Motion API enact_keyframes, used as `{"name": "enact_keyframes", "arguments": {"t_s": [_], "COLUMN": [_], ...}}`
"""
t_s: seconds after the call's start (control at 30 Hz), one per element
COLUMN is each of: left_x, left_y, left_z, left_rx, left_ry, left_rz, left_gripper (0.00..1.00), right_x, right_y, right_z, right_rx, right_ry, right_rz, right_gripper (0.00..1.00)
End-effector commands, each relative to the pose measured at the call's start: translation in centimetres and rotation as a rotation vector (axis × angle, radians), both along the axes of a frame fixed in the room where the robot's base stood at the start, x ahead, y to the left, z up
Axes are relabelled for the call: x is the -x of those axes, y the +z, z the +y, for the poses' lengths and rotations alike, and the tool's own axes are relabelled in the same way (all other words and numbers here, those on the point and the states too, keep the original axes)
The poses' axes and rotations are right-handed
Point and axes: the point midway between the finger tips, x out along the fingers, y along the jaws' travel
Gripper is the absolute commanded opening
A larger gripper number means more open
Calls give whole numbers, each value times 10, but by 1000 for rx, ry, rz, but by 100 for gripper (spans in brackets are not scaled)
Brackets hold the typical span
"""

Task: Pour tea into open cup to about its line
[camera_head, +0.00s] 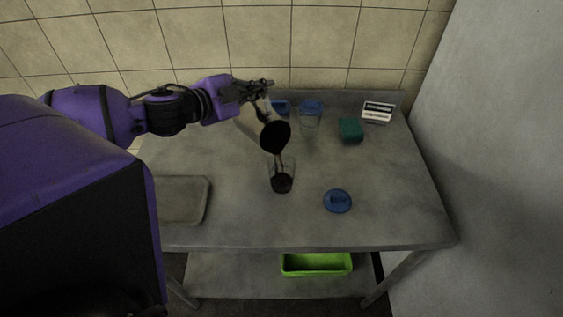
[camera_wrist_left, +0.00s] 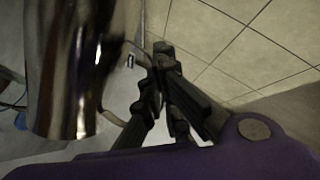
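My left gripper (camera_head: 262,87) is shut on the handle of a shiny metal jug (camera_head: 258,124), above the table. The jug is tilted with its dark mouth facing down and right. A thin dark stream runs from it into the clear open cup (camera_head: 282,169) standing upright below. Dark tea (camera_head: 282,184) shows in the lower part of the cup; its line is too small to make out. In the left wrist view, the jug's metal side (camera_wrist_left: 70,70) fills the left and the gripper fingers (camera_wrist_left: 150,95) are closed at its thin handle. My right gripper is not in view.
A blue lid (camera_head: 337,201) lies on the steel table (camera_head: 400,215), right of the cup. Two blue-lidded cups (camera_head: 311,115) stand behind, one partly hidden by the jug. A green block (camera_head: 350,129), a small sign (camera_head: 377,112), a tray (camera_head: 184,200) and a green bin (camera_head: 316,264) below are also visible.

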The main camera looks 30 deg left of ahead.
Motion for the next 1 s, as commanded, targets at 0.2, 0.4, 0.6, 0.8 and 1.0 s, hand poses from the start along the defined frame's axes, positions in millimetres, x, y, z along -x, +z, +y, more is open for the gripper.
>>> {"name": "enact_keyframes", "arguments": {"t_s": [0.2,0.4,0.6,0.8,1.0], "left_x": [1,2,3,4,5], "left_y": [4,5,6,7,8], "left_z": [-3,-5,-7,-9,-10], "left_rx": [-11,-21,-30,-40,-50], "left_ry": [0,0,0,0,0], "left_rz": [-11,-15,-21,-26,-31], "left_gripper": [0,0,0,0,0], "right_x": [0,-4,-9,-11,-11], "right_y": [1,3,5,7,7], "right_z": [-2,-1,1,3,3], "right_rx": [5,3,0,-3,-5], "right_ry": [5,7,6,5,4], "right_rz": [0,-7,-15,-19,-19], "right_gripper": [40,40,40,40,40]}}
